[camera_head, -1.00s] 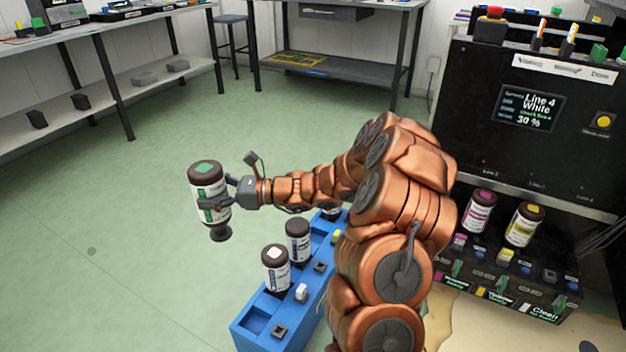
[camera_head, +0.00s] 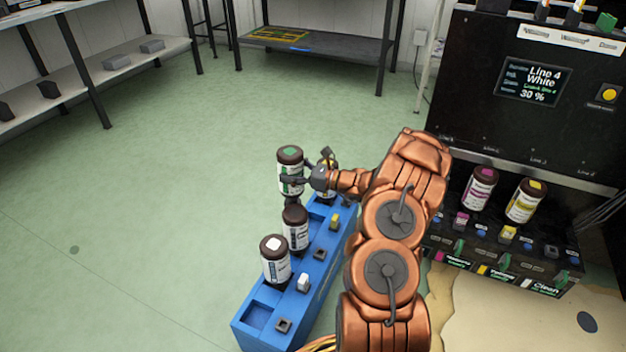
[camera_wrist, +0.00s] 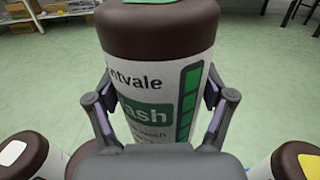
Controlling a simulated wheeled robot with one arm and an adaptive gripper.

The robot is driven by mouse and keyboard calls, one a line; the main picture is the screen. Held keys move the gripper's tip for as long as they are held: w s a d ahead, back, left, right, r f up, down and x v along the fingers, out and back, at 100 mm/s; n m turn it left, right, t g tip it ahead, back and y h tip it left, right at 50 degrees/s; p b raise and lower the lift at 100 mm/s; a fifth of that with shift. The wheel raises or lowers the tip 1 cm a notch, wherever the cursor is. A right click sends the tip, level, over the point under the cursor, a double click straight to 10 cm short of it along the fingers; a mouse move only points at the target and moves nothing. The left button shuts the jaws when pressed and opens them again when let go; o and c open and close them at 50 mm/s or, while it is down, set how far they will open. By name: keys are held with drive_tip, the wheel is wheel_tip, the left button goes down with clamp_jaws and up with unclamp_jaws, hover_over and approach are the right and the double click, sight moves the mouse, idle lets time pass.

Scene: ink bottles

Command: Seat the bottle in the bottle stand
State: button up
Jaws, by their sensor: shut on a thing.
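My gripper (camera_head: 304,180) is shut on a bottle with a brown body, a white and green label and a green square on top (camera_head: 290,172). The held bottle is roughly upright, and it fills the middle of the wrist view (camera_wrist: 160,70). It is over or just beyond the far part of the blue bottle stand (camera_head: 256,318); I cannot tell its height above the stand. A white-topped bottle (camera_head: 275,260) and a dark-topped bottle (camera_head: 296,228) stand in the stand. Another bottle (camera_head: 327,188) at its far end is partly hidden by my gripper.
The near slot of the stand is empty. A black machine (camera_head: 530,120) stands at the right, with a magenta bottle (camera_head: 481,190) and a yellow bottle (camera_head: 526,202) in its front. Beige spill patches (camera_head: 480,310) lie on the floor. The green floor to the left is clear.

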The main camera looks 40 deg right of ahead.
drive_tip(key=s+d+f+m+h+b, duration=0.1)
drive_tip(key=d+f+b, duration=0.2)
drive_tip(key=d+f, duration=0.4)
wheel_tip(320, 180, down, 3)
drive_tip(key=shift+s+f+t, duration=0.2)
drive_tip(key=shift+s+t, duration=0.15)
drive_tip(key=shift+t, duration=0.05)
drive_tip(key=shift+a+p, duration=0.1)
drive_tip(key=shift+p, duration=0.35)
idle(0.8)
drive_tip(key=shift+f, duration=0.7)
drive_tip(key=shift+f+b, duration=0.3)
drive_tip(key=shift+f, duration=0.15)
idle(0.5)
